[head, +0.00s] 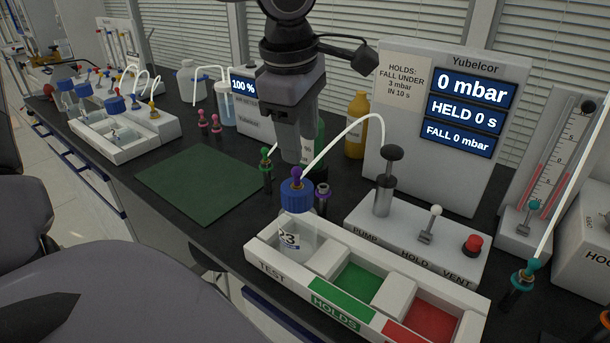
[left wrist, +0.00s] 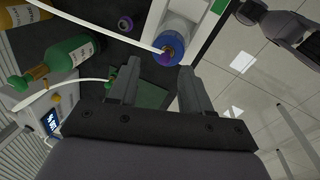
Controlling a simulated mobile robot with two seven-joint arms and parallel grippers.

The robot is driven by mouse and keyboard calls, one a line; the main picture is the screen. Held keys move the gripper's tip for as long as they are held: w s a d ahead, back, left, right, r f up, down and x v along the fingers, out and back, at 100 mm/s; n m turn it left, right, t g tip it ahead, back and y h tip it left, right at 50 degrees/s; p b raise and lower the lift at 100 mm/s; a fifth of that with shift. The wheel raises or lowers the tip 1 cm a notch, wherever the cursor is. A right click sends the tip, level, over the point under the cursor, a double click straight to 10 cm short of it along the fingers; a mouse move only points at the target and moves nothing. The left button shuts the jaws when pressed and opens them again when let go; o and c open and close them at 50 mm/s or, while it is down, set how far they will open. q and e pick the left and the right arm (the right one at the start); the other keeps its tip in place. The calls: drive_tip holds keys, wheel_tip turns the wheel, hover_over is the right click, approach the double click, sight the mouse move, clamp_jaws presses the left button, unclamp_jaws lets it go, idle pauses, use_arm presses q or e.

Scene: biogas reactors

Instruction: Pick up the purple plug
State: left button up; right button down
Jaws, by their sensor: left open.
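The purple plug (head: 297,175) stands on the blue cap (head: 297,196) of a clear bottle (head: 294,236) marked 23. The bottle is in the TEST slot of a white tray (head: 262,252). A white tube runs from the plug toward the pump. My left gripper (head: 294,158) points down just above and behind the plug, its fingers seen nearly edge-on. In the left wrist view the open fingers (left wrist: 158,76) have an empty gap, and the purple plug (left wrist: 168,53) lies just beyond them, near the right finger. My right gripper cannot be made out.
A dark holder with a purple ring (head: 321,196) stands close right of the bottle. A green plug (head: 266,165) stands to the left. The pump unit (head: 420,235) with levers and red button is at right. A green mat (head: 200,180) is clear.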

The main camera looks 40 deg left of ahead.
sight(296, 168)
use_arm(q)
drive_tip(key=f, duration=0.4)
drive_tip(key=shift+s+a+f, duration=0.2)
drive_tip(key=shift+a+f, duration=0.2)
drive_tip(key=shift+w+f, duration=0.15)
drive_tip(key=shift+f, duration=0.3)
clamp_jaws()
